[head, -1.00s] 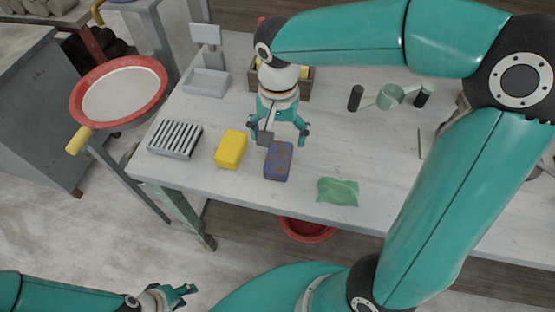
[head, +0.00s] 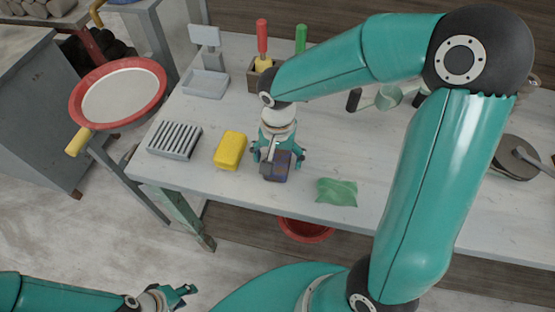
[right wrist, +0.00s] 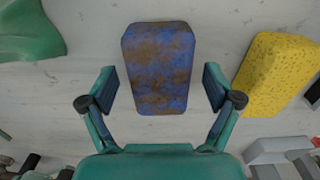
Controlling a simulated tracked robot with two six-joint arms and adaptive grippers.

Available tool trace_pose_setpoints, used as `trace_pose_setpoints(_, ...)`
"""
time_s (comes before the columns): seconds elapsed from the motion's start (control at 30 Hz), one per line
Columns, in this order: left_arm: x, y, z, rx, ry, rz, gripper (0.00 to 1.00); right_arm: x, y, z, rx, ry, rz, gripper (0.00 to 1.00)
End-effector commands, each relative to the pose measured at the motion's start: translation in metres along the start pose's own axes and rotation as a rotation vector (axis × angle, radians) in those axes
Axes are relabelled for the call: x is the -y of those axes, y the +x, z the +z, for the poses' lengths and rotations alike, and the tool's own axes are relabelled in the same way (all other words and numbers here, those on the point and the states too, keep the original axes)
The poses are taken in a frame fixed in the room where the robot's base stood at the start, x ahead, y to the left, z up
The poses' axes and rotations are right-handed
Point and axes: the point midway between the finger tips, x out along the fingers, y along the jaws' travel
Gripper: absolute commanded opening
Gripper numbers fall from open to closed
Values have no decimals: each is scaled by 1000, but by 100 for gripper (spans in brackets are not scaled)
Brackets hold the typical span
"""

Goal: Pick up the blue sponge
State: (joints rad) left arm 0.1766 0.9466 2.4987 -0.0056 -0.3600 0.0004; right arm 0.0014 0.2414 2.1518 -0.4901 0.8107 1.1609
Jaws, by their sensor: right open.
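The blue sponge (head: 281,172) lies on the light worktable, dark blue with brown stains. In the right wrist view the sponge (right wrist: 158,68) is upright in the picture, with its near part between the fingertips. My right gripper (head: 279,158) is over the sponge and hides part of it in the head view. Its fingers (right wrist: 160,90) are open, one on each side of the sponge, with a gap on both sides. My left gripper (head: 180,293) is at the lower left, away from the table and empty; its fingers look apart.
A yellow sponge (head: 230,150) lies close left of the blue one. A green cloth (head: 338,191) lies to the right. A slatted rack (head: 174,140), a grey tray (head: 206,83) and a wooden box (head: 262,76) with tools stand farther left and back.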

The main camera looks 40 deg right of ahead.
Motion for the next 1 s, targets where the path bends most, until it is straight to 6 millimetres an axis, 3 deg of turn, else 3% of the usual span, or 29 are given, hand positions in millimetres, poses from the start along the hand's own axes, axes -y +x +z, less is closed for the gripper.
trace_pose_setpoints(0.03, 0, 0, 0, 0, 0, 0, 40, 0, 0, 0, 0, 0, 0, 85)
trace_pose_setpoints(0.33, 0, 0, 0, 0, 0, 0, 40, 0, 0, 0, 0, -1, 0, 36)
trace_pose_setpoints(0.77, 0, 0, 0, 0, 0, 0, 40, 0, -7, -1, -2, 0, -1, 36)
trace_pose_setpoints(1.0, -1, -2, 0, 0, 0, 0, 40, 1, -34, -1, -4, 1, -4, 36)
